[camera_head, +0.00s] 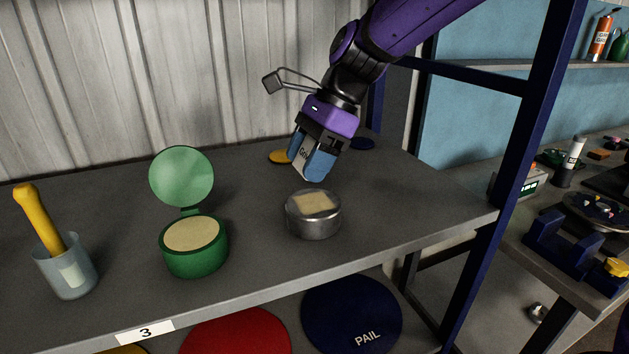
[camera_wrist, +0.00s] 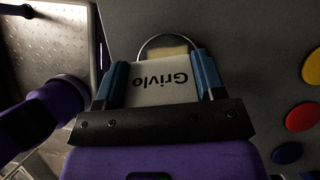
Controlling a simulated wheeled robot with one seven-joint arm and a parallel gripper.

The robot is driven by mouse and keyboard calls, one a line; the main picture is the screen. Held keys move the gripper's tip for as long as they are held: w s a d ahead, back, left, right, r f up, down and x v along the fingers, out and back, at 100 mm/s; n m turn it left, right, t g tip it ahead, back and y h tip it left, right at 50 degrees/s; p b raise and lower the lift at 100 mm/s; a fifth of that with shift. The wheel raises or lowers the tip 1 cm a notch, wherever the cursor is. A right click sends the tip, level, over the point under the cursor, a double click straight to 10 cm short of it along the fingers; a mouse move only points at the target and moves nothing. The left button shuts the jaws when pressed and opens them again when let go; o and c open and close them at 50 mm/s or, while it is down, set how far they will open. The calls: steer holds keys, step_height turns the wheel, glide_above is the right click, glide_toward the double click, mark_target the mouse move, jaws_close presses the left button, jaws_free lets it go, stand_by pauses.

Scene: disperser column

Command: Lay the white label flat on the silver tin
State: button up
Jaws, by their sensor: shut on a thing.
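The silver tin (camera_head: 313,222) stands upright on the shelf, with a pale beige square patch on its top. My gripper (camera_head: 312,168) is above the tin, tilted, with blue fingers shut on the white label (camera_head: 301,160). In the wrist view the label (camera_wrist: 160,88) sits between the two fingers and reads "Grivlo", upside down. Part of the tin's round rim (camera_wrist: 168,37) and beige patch (camera_wrist: 165,49) show just beyond the label, which hides the rest. In the head view the label is apart from the tin.
A green tin (camera_head: 195,250) with its lid raised stands left of the silver tin. A clear cup (camera_head: 66,273) with a yellow-handled tool is farther left. Yellow (camera_head: 280,157) and blue (camera_head: 362,144) discs lie behind my gripper. A dark blue post (camera_head: 520,150) stands at right.

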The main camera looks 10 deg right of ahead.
mark_target(294, 208)
steer(key=shift+w+a, duration=0.15)
steer(key=shift+a, duration=0.05)
steer(key=shift+f+y, duration=0.1)
steer(key=shift+y, duration=0.2)
steer(key=f+y, duration=0.2)
steer(key=y, duration=0.1)
steer(key=f+g+y, duration=0.1)
steer(key=shift+w+d+f+y, duration=0.1)
steer(key=shift+d+f+y, duration=0.2)
steer(key=shift+d+f, duration=0.1)
steer(key=shift+f+g, duration=0.3)
steer(key=shift+f, duration=1.25)
